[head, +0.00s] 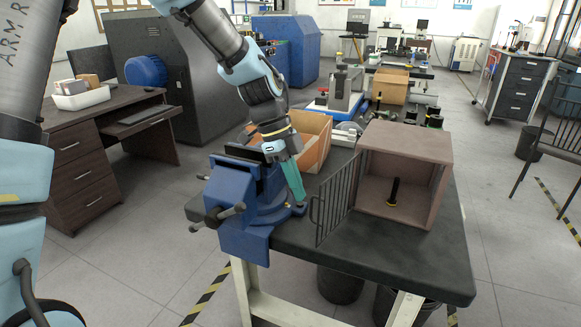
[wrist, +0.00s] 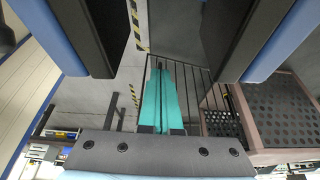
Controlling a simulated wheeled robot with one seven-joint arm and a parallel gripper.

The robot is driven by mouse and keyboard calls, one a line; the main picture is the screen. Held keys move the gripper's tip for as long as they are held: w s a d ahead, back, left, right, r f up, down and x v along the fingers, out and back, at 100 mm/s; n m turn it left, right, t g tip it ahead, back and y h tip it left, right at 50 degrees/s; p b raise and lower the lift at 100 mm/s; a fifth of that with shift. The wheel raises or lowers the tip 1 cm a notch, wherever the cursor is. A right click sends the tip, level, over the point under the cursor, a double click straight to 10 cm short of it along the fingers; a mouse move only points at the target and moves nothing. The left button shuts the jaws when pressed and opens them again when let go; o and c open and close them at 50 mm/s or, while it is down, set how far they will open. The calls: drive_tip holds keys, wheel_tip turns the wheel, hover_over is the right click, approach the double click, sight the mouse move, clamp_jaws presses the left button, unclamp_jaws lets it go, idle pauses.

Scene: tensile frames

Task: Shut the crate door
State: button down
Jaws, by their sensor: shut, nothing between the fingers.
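The crate (head: 405,150) is a brownish-pink box on the dark workbench, its open side facing the front. Its barred door (head: 334,202) stands swung open at the crate's left side, with a small handle (head: 313,210) on its free edge. My gripper (head: 298,198) has teal fingers pointing down, just left of the door, between it and the blue vise. In the wrist view the fingers of my gripper (wrist: 163,68) are together and empty. The door bars (wrist: 195,78) show beside and behind them, and the crate (wrist: 280,108) is at right. I cannot tell whether the fingers touch the door.
A black upright object (head: 394,191) stands inside the crate. The blue vise (head: 236,207) sits close to my gripper at left. An orange-brown open box (head: 317,150) is behind my gripper. The workbench top (head: 370,262) in front of the crate is clear.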

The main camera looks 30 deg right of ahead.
drive_tip(key=shift+x, duration=1.05)
